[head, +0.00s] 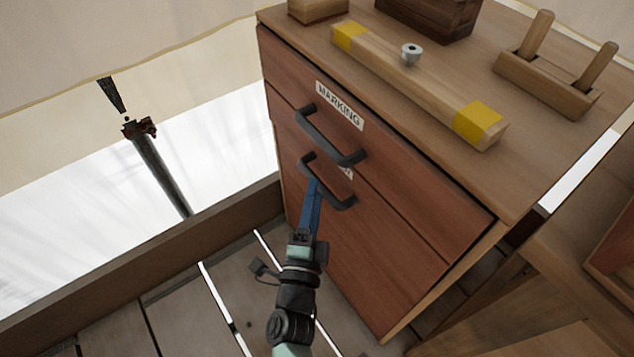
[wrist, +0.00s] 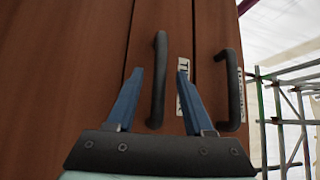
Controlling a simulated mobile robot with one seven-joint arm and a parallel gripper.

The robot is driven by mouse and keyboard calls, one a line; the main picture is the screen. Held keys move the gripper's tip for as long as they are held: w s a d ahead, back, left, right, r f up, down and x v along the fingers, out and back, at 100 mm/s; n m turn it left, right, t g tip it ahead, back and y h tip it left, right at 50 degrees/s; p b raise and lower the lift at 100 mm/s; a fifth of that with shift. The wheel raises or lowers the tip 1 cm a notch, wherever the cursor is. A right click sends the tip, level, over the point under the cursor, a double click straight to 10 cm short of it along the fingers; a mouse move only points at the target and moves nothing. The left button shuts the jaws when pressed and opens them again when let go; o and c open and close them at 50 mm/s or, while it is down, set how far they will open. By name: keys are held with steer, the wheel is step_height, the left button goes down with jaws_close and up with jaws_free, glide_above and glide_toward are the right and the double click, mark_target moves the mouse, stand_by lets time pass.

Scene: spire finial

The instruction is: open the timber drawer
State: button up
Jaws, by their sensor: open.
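The lower drawer (head: 375,235) of the reddish-brown cabinet has a dark bar handle (head: 335,190). Its label is mostly hidden in the head view; the wrist view shows a label (wrist: 182,90) of which I read only the first letters, like "TI". This drawer looks shut or nearly so. My gripper (head: 313,182) is at this handle, its blue fingers pointing at the drawer front. In the wrist view the open fingers of my gripper (wrist: 160,72) stand on either side of the handle (wrist: 158,80), with gaps showing. I cannot tell how deep the handle sits between them.
The upper drawer (head: 420,180), labelled "MARKING", has its own handle (head: 330,138) close above. On the cabinet top are a yellow-ended wooden bar (head: 390,65), a small metal knob (head: 411,53) and a two-pegged wooden block (head: 550,80). A low timber edge (head: 150,265) borders the plank floor.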

steer(key=shift+w+d+r, duration=0.15)
steer(key=shift+w, duration=0.8)
steer(key=shift+w+d+r, duration=0.1)
steer(key=shift+w+d, duration=0.05)
steer(key=shift+w, duration=0.75)
jaws_close()
